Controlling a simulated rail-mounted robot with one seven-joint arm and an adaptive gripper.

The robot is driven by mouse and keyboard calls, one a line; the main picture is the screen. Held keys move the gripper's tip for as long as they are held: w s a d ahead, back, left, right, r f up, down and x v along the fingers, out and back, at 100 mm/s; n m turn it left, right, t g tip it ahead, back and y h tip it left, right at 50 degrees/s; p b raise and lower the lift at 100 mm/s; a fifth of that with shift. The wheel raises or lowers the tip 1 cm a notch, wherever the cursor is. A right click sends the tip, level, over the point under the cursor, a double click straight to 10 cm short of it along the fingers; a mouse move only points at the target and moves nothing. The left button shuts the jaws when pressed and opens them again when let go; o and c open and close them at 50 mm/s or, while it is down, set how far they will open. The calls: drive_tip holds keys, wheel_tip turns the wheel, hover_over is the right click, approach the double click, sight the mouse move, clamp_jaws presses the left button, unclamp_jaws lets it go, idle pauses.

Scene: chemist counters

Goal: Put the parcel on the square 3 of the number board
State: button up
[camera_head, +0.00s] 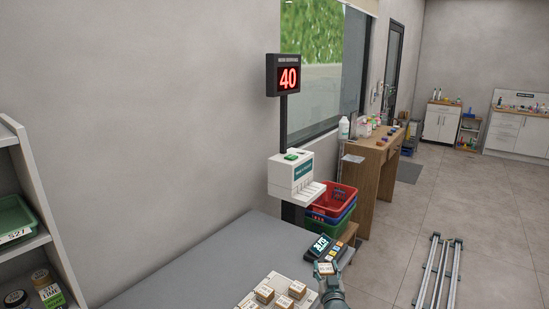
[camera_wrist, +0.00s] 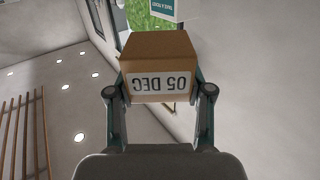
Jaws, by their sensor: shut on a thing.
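A small brown box-shaped parcel (camera_wrist: 155,48) with a white label reading "05 DEC", upside down in the wrist view, is between my gripper's (camera_wrist: 158,82) two fingers. My gripper is shut on it. In the head view the parcel (camera_head: 326,268) shows at the bottom, right of a pale board (camera_head: 270,278) on the grey counter. Several small boxes (camera_head: 297,289) stand on this board. It may be the number board, but its numbers cannot be read and its lower part is cut off by the frame.
A dark device with a lit display (camera_head: 320,245) stands just beyond my gripper. Behind it are a white ticket dispenser (camera_head: 292,178) on a post and stacked baskets (camera_head: 330,203). The grey counter (camera_head: 200,265) is clear left of the device. A shelf (camera_head: 35,240) stands at the left.

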drive_tip(key=shift+d+r, duration=0.1)
drive_tip(key=shift+r, duration=0.2)
idle(0.4)
drive_tip(key=shift+w+a+f, duration=0.1)
drive_tip(key=shift+a+f, duration=0.2)
drive_tip(key=shift+f, duration=0.25)
drive_tip(key=shift+w+a+n+y+p, duration=0.1)
drive_tip(key=shift+a+n+y+p, duration=0.25)
drive_tip(key=shift+a+y, duration=0.3)
drive_tip(key=s+a+f+n+g+y, duration=0.2)
drive_tip(key=s+a+n+g+y, duration=0.1)
drive_tip(key=a, duration=0.5)
drive_tip(key=s+a+f+n+g+y, duration=0.2)
drive_tip(key=s+a+n+g+y, duration=0.2)
drive_tip(key=a+n+y, duration=0.3)
drive_tip(key=s+a+y, duration=0.1)
drive_tip(key=a+y, duration=0.1)
drive_tip(key=y, duration=0.1)
drive_tip(key=shift+g, duration=0.3)
drive_tip(key=shift+s+d+y, duration=0.1)
drive_tip(key=shift+y, duration=0.15)
